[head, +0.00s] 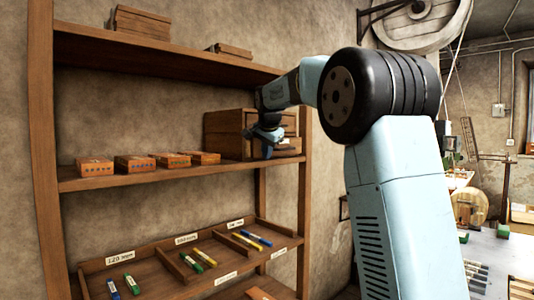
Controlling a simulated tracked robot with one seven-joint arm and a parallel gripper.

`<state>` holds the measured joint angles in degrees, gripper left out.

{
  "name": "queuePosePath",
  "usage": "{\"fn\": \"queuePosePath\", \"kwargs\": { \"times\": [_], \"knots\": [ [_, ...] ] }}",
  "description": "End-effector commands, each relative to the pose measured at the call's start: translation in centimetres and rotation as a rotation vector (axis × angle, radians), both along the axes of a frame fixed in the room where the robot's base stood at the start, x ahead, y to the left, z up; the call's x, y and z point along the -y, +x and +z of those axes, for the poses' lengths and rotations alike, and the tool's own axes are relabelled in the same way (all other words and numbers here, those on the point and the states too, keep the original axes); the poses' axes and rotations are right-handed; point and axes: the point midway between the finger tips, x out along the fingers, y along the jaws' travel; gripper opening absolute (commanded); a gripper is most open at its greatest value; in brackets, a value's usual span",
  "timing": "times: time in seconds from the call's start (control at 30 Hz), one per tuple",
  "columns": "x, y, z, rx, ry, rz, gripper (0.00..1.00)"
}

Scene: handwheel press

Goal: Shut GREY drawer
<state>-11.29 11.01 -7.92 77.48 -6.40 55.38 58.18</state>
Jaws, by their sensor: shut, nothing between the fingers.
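A small brown wooden drawer cabinet (226,133) stands at the right end of the middle shelf. Its front faces right and is partly hidden by my arm and gripper. A lower drawer (289,147) shows beside my gripper and seems to stick out a little; how far I cannot tell. No grey colour or label is readable on the drawers. My gripper (266,151) is shut and empty, pointing down in front of the cabinet's lower part. Whether it touches the drawer I cannot tell.
Several small wooden boxes (134,163) line the middle shelf (150,178) left of the cabinet. Below, a sloped tray (160,277) holds coloured sticks in labelled compartments. The shelf's right post (305,200) stands close by. A cluttered workbench (500,262) is at right.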

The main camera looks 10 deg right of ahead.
Motion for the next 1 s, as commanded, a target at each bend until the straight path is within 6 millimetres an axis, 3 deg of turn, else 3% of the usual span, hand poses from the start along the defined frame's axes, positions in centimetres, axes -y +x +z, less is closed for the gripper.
{"fn": "queuePosePath", "kwargs": {
  "times": [0.27, 0.7, 0.9, 1.0],
  "knots": [
    [2.2, -2.4, 0.0, 0.000, 0.000, -0.002, 0.00],
    [1.4, -7.1, 6.4, 0.001, -0.001, 0.000, 0.00],
    [1.3, -8.0, 7.7, 0.000, 0.001, -0.001, 0.00],
    [1.1, -8.3, 7.4, -0.008, 0.029, -0.002, 0.00]
  ]
}}
